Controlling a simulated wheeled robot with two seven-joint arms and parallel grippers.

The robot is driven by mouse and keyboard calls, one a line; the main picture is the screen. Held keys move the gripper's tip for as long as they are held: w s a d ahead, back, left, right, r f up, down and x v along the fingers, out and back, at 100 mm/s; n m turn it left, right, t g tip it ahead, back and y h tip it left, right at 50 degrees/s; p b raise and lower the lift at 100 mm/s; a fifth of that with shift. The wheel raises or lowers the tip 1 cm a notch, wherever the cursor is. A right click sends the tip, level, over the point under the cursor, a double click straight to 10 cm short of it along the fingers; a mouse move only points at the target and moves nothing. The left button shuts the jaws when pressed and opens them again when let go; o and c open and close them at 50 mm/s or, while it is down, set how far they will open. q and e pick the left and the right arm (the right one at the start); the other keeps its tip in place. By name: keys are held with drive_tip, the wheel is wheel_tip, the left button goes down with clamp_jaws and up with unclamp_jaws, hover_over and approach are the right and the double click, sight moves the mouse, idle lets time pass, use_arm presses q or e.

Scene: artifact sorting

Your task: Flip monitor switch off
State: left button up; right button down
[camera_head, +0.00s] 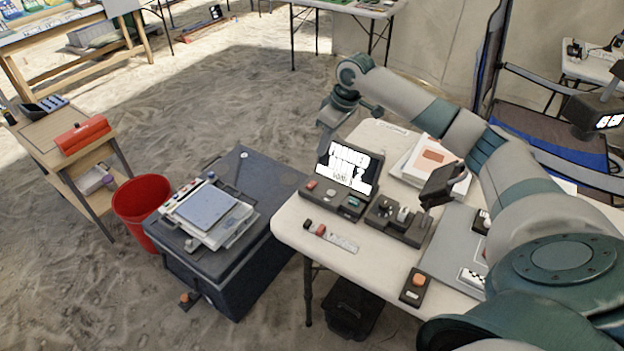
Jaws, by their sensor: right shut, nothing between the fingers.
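The monitor (347,163) stands tilted back on the white table, its screen lit with white patches and dark lettering. Its dark base (333,196) carries a red button and small controls; which one is the switch is too small to tell. My right arm reaches over the table from the right. My right gripper (327,138) points down at the monitor's upper left edge, shut and empty. Whether it touches the monitor I cannot tell. My left gripper is not in view.
A device with small knobs (400,220) and papers (430,160) lie right of the monitor. A small box with an orange button (413,287) is near the front edge. A scale (208,212) sits on a dark crate (262,185) at left, beside a red bin (142,205).

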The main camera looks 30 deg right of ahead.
drive_tip(key=shift+f, duration=0.15)
drive_tip(key=p, duration=0.4)
hover_over(310, 187)
drive_tip(key=f, duration=1.2)
drive_tip(key=shift+s+d, duration=0.35)
drive_tip(key=shift+a+f, duration=0.1)
drive_tip(key=shift+f, duration=0.6)
drive_tip(key=shift+s+a+f, duration=0.15)
drive_tip(key=shift+f, duration=0.05)
